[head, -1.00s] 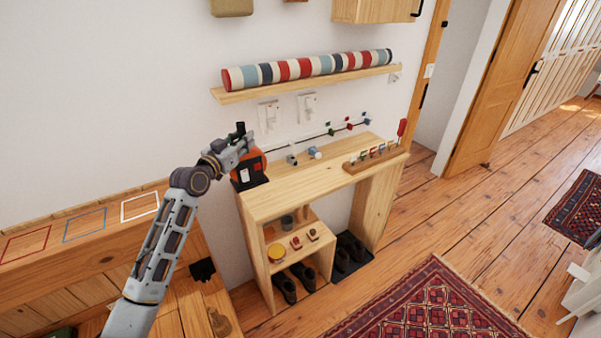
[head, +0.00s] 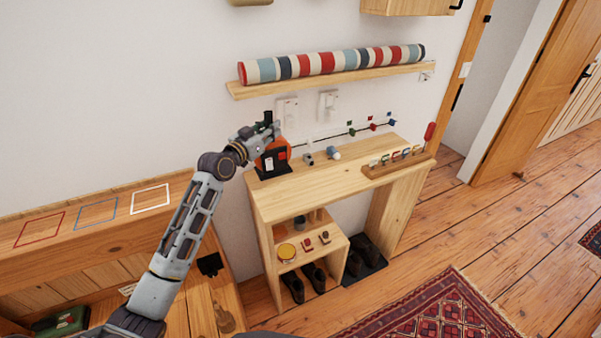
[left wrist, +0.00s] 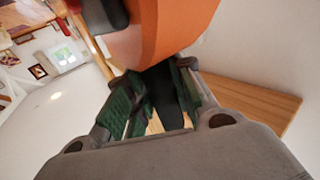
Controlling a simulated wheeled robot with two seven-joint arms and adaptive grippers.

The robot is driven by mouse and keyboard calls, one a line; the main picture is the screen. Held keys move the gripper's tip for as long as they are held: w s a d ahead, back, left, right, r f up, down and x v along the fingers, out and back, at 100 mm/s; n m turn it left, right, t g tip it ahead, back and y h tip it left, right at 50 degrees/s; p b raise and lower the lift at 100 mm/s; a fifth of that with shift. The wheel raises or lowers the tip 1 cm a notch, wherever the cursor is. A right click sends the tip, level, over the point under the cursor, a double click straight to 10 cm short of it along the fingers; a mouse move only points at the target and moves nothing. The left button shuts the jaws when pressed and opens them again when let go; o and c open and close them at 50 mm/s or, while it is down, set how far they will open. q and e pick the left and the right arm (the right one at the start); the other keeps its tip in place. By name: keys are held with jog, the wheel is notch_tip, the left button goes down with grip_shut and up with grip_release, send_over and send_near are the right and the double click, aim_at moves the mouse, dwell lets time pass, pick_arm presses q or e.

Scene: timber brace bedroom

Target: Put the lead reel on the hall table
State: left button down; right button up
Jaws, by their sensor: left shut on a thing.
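The lead reel (head: 274,158), orange with a black frame and a pale label, is upright at the left end of the hall table (head: 330,184). I cannot tell whether its base touches the wooden top. My left gripper (head: 258,137) is shut on the reel's black upper part, reaching in from the left. In the left wrist view the orange reel side (left wrist: 175,25) fills the top, and the black part (left wrist: 162,92) sits between the green-padded fingers (left wrist: 155,105). My right gripper is not in view.
Small grey and blue-white items (head: 333,153) stand right of the reel. A wooden rack with coloured pieces (head: 396,164) is at the table's right end. A shelf with a striped roll (head: 330,63) hangs above. The table's front middle is clear.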

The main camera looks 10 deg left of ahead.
aim_at(271, 145)
pick_arm(q)
jog(key=shift+f, duration=2.3)
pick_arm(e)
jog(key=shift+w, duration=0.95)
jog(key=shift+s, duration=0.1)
pick_arm(q)
jog(key=shift+f, duration=0.6)
notch_tip(271, 145, down, 3)
jog(key=shift+r, duration=0.1)
jog(key=shift+f+b, duration=0.3)
jog(key=shift+f, duration=0.25)
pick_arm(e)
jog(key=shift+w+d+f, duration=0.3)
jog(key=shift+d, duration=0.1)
